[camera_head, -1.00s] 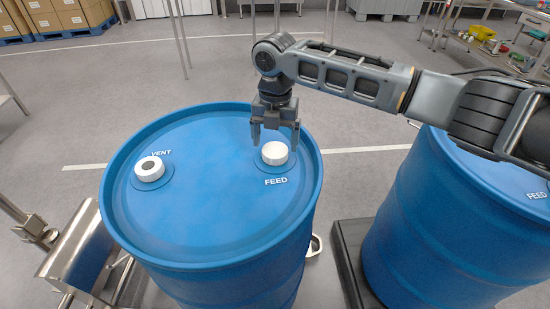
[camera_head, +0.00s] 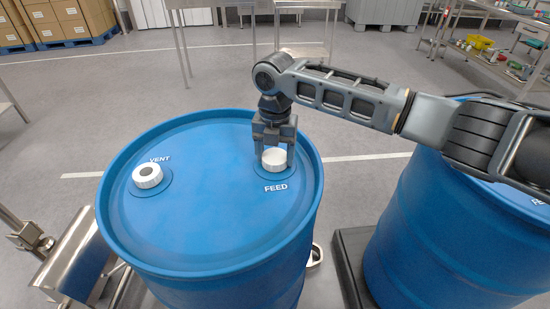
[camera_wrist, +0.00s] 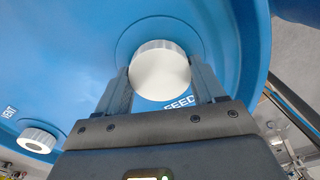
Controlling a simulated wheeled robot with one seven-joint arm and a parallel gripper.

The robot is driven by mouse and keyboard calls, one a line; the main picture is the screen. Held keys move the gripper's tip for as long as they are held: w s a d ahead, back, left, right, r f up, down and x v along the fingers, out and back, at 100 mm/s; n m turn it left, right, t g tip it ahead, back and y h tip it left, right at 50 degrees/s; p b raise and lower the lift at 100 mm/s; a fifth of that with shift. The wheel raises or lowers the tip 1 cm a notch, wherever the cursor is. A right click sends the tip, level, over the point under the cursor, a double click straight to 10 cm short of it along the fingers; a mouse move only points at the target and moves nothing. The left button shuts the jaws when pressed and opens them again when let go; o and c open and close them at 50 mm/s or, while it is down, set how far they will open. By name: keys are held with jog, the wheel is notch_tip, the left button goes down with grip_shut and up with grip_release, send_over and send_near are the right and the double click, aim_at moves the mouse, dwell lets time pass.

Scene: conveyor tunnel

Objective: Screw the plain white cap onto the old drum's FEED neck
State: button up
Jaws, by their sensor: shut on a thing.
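The plain white cap (camera_head: 274,159) sits at the FEED neck of the blue drum (camera_head: 215,220), above the FEED label. My gripper (camera_head: 273,162) points down over it, shut on the cap with a finger on each side. In the wrist view the cap (camera_wrist: 160,72) lies between my two fingers (camera_wrist: 162,85), its plain top facing the camera. The neck under the cap is hidden, so I cannot tell how far it is threaded. A white cap with a dark centre (camera_head: 147,176) sits at the VENT label on the left; it also shows in the wrist view (camera_wrist: 37,140).
A second blue drum (camera_head: 420,230) stands at the right on a dark platform (camera_head: 350,260), partly behind my arm. A steel frame (camera_head: 75,255) stands at the lower left. The drum top between VENT and FEED is clear.

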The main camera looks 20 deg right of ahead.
aim_at(275, 156)
jog(key=c, duration=0.4)
jog(key=o, duration=1.4)
jog(key=shift+r+b, duration=0.4)
jog(key=shift+r, duration=3.5)
